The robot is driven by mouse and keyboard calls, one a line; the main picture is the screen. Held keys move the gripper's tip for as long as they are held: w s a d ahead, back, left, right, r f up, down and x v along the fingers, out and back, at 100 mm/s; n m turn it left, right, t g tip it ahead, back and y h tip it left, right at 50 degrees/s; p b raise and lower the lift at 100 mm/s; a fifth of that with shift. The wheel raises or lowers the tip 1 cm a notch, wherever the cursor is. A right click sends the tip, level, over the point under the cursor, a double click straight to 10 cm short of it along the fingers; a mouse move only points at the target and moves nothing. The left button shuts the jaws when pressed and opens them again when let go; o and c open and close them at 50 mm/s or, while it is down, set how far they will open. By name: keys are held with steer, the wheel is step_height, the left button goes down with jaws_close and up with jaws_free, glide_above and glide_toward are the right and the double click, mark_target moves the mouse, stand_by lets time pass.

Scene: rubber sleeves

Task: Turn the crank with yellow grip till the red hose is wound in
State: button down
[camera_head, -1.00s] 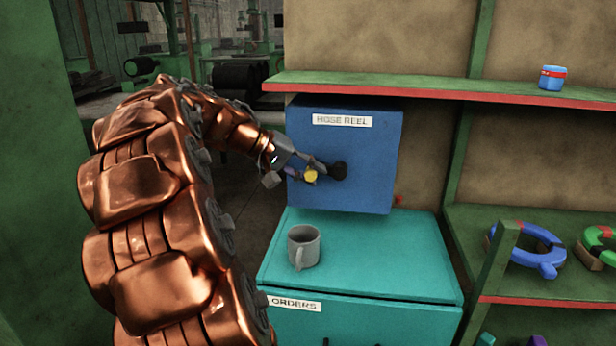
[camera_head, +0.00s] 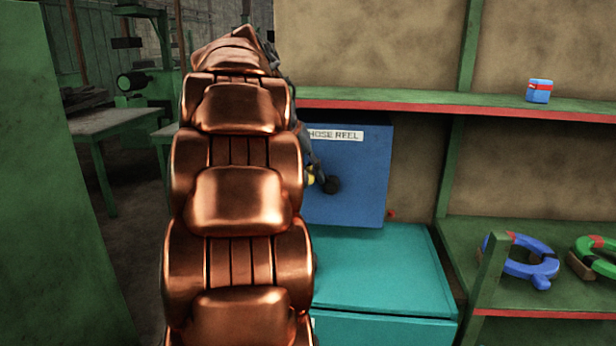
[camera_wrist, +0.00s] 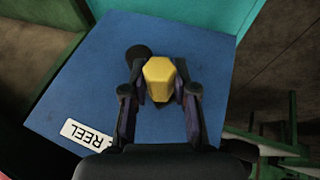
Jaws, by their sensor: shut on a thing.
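The blue hose reel box (camera_head: 352,170) stands on the teal cabinet, with a "HOSE REEL" label on its front. The crank's dark hub (camera_head: 331,184) shows on that front, and a bit of the yellow grip (camera_head: 311,179) shows beside my arm. In the wrist view the yellow grip (camera_wrist: 159,79) sits between the two fingers of my gripper (camera_wrist: 160,92), which is shut on it. The dark hub (camera_wrist: 138,54) is up and left of the grip there. A small red bit (camera_head: 391,213), perhaps the hose end, shows at the box's lower right. In the head view my arm hides most of my gripper.
The teal cabinet (camera_head: 385,270) is below the box. Blue (camera_head: 525,262) and green ring-shaped parts lie on the lower right shelf.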

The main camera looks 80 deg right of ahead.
steer(key=shift+s, duration=0.1)
steer(key=c, duration=0.9)
jaws_free()
steer(key=shift+v, duration=6.05)
